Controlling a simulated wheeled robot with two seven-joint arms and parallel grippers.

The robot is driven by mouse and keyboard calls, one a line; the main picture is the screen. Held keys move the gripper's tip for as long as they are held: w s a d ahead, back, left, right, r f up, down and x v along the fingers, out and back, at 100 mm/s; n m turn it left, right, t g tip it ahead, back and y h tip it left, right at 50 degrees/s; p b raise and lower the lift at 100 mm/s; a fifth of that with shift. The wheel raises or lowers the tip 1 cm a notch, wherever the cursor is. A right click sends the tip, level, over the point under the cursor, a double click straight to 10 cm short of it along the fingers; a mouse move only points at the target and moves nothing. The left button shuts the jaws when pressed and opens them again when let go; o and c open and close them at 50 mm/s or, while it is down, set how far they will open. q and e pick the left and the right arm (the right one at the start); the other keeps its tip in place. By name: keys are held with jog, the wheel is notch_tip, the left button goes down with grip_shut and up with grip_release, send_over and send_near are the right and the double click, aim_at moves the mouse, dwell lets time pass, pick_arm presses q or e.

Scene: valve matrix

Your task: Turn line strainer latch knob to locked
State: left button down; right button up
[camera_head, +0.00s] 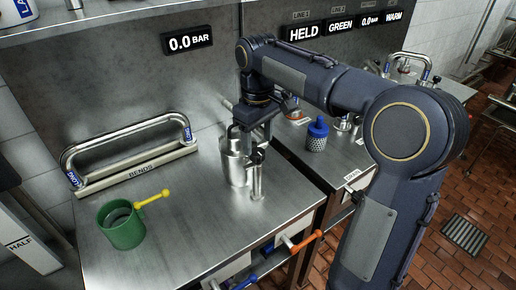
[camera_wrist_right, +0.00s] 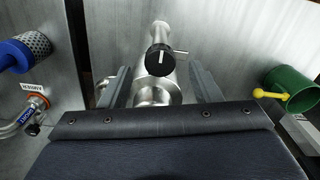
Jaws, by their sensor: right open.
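The line strainer (camera_head: 236,168) is a shiny steel body standing on the steel bench in the head view. In the right wrist view its steel pipe body (camera_wrist_right: 160,30) runs upward from the latch knob (camera_wrist_right: 154,61). The knob is black and round, with a white line pointing nearly straight up in that picture. My right gripper (camera_wrist_right: 159,76) is open, with one finger on each side of the knob and a gap on both sides. In the head view, my right gripper (camera_head: 252,128) is over the strainer and the knob cannot be made out. My left gripper is not in view.
A blue-capped mesh cylinder (camera_head: 317,135) stands right. An orange handle (camera_head: 303,241) sticks out below the front edge.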

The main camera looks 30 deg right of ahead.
aim_at(258, 152)
jog(key=shift+f, duration=1.6)
jog(key=shift+c, duration=0.5)
jog(key=c, duration=0.9)
